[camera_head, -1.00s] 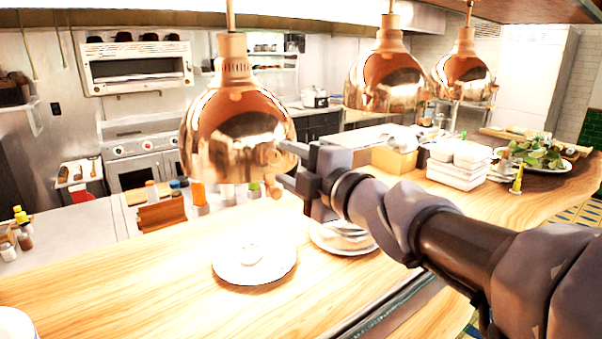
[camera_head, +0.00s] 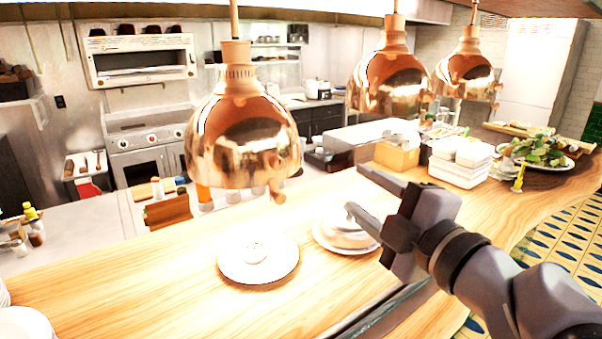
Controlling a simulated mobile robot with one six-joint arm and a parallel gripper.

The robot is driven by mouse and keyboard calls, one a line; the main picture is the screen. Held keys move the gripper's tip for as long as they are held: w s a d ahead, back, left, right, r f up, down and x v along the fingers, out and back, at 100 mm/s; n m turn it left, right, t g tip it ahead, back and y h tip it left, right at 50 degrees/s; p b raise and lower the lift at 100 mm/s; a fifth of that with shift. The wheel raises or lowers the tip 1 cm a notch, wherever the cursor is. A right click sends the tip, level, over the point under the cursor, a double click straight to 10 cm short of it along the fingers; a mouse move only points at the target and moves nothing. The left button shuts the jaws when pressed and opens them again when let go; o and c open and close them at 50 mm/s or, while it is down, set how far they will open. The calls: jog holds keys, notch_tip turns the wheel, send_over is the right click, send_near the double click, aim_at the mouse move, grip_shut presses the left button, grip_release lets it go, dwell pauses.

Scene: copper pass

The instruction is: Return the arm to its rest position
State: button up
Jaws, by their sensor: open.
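My gripper (camera_head: 356,192) is at the right of the middle in the head view, above the wooden counter (camera_head: 140,290). Its two fingers are spread apart and nothing is between them. The lower finger overlaps the plate with a pale mound (camera_head: 345,231) in the picture; I cannot tell the gap between them. My arm reaches in from the lower right corner.
A white plate with a small pale item (camera_head: 257,262) lies left of the gripper. Copper lamps hang over the counter, the nearest (camera_head: 243,140) at upper left of the gripper. White containers (camera_head: 460,160), a cardboard-coloured box (camera_head: 397,155) and a salad plate (camera_head: 543,150) stand behind.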

jog(key=d+f+m+h, duration=0.3)
jog(key=d+m+h, duration=0.6)
jog(key=m, duration=0.4)
jog(key=s+f+m+g+h, duration=0.1)
jog(key=s+f+m+g, duration=0.2)
jog(key=s+f+m, duration=0.3)
jog(key=s+a+f+m+g+y, duration=0.4)
jog(key=s+a+f+g, duration=0.3)
jog(key=s+a+f, duration=0.2)
notch_tip(320, 180, down, 2)
jog(key=shift+s+a+f+m, duration=0.15)
jog(key=shift+s+f+m, duration=0.1)
jog(key=shift+s+m, duration=0.8)
jog(key=shift+s+n, duration=0.2)
jog(key=shift+n, duration=0.05)
